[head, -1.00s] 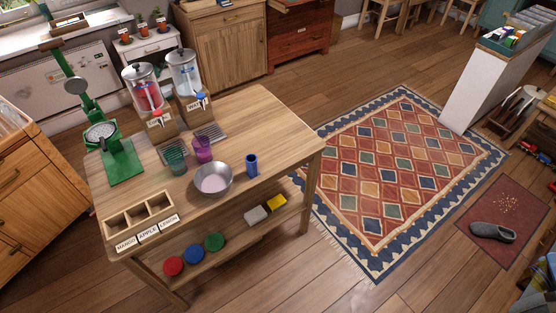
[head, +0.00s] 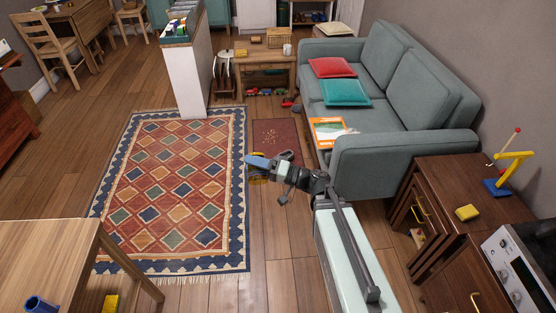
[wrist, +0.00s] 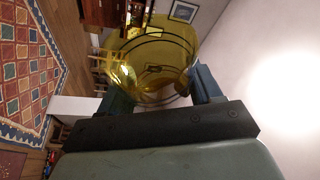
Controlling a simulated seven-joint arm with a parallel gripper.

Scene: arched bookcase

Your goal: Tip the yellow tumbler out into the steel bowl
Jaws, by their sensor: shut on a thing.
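The yellow tumbler (wrist: 150,60) is see-through and sits between the two blue fingers of my gripper (wrist: 162,92) in the wrist view. The fingers are shut on its sides. In the head view my gripper (head: 260,163) is out over the floor by the rug, and a bit of the yellow tumbler (head: 258,181) shows beside it. I cannot tell whether the tumbler holds anything. The steel bowl is in neither view now.
The wooden table (head: 40,245) is at the lower left, with a blue cup (head: 40,305) at the picture's edge. A grey sofa (head: 400,150) and a dark cabinet (head: 450,190) stand on the right. The rug (head: 175,190) is clear.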

